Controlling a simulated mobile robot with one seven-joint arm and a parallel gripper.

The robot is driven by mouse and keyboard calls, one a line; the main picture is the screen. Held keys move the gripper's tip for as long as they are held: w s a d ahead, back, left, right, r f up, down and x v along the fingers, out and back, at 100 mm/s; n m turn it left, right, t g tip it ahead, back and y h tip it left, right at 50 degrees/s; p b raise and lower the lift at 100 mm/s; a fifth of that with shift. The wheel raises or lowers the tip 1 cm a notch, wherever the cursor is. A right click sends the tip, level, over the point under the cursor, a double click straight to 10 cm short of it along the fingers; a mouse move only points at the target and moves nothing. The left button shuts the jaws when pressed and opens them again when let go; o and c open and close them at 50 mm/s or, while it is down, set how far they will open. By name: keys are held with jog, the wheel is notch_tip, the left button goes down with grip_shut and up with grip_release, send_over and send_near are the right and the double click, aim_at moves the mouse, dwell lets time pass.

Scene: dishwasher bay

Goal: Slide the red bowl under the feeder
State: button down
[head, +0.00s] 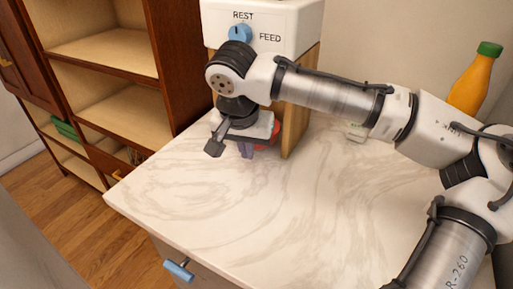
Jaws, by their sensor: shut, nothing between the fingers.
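The feeder (290,22) is a white box on wooden posts, with a blue dial (240,34) and the words REST and FEED on its front. The red bowl (274,131) shows only as a small red patch behind my gripper, by the feeder's right post (301,105). Most of the bowl is hidden, so I cannot tell how far under the feeder it is. My gripper (246,153) is shut and empty, pointing down low over the counter in front of the feeder. I cannot tell whether it touches the bowl.
The marble counter (225,208) is clear in front and to the left. An orange bottle (470,85) with a green cap stands at the back right, behind my arm. A pale small object (356,132) sits behind my forearm. Wooden shelves (105,75) stand left.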

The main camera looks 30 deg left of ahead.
aim_at(255, 158)
jog(key=x, duration=0.4)
jog(key=w, duration=0.1)
jog(key=w+p, duration=0.1)
jog(key=w+a, duration=0.1)
jog(key=shift+f, duration=0.3)
jog(key=shift+w+a+f, duration=0.1)
jog(key=shift+w, duration=0.45)
jog(key=shift+w+a+p, duration=0.2)
jog(key=shift+w+p, duration=0.05)
jog(key=shift+w, duration=0.45)
jog(key=shift+w+a+p, duration=0.2)
jog(key=shift+w+p, duration=0.05)
jog(key=shift+w, duration=0.4)
jog(key=shift+w+a+p, duration=0.25)
jog(key=shift+w, duration=0.45)
